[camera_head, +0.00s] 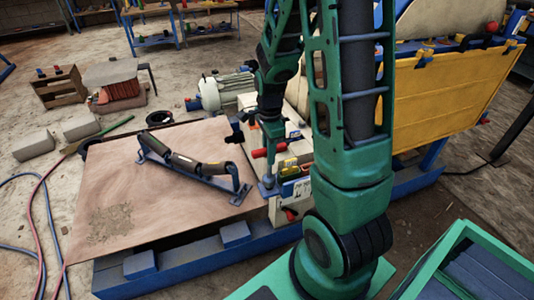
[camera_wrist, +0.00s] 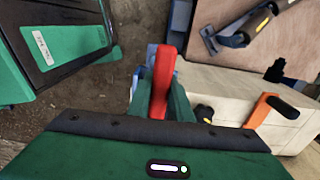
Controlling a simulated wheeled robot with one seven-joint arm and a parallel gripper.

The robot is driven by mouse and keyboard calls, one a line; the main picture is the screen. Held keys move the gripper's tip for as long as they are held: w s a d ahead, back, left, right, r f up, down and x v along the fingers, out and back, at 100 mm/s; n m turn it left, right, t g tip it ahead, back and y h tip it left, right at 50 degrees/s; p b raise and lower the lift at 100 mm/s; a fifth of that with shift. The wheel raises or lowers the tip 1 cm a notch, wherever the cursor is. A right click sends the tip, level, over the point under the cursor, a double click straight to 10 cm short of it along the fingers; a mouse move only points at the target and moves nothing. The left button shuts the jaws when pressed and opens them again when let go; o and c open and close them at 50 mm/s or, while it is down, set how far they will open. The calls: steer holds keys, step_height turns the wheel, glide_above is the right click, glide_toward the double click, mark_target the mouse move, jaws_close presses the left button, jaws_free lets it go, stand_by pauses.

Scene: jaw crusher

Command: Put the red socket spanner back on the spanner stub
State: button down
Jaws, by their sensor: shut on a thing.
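The red socket spanner (camera_wrist: 163,82) shows in the wrist view as a red bar between the two dark green fingers of my gripper (camera_wrist: 160,103), which is shut on it. In the head view my gripper (camera_head: 269,137) hangs over the cream housing beside the board, with the red bar (camera_head: 261,153) just below it. A blue-grey post (camera_head: 268,184) stands under the bar. I cannot tell whether it belongs to the spanner. The spanner stub cannot be made out clearly, and the spanner's lower end is hidden in the wrist view.
A brown board (camera_head: 130,200) carries a roller frame (camera_head: 192,168) left of my gripper. An orange-and-black handled tool (camera_wrist: 272,108) lies on the pale housing (camera_wrist: 225,90). A yellow panel (camera_head: 440,95) rises at the right. A green tray (camera_head: 470,265) is at the front right.

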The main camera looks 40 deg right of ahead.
steer(key=shift+f, duration=1.2)
steer(key=c, duration=1.5)
jaws_free()
steer(key=shift+c, duration=0.2)
step_height(320, 180, up, 11)
steer(key=shift+w+f, duration=0.1)
steer(key=shift+f, duration=0.05)
steer(key=s+r+n, duration=0.3)
steer(key=s+n, duration=0.4)
steer(key=s, duration=0.3)
steer(key=s+r+n, duration=0.4)
steer(key=s+n, duration=0.3)
steer(key=s, duration=0.4)
steer(key=shift+a+r+n, duration=0.25)
steer(key=shift+a+n, duration=0.1)
steer(key=shift+n, duration=0.05)
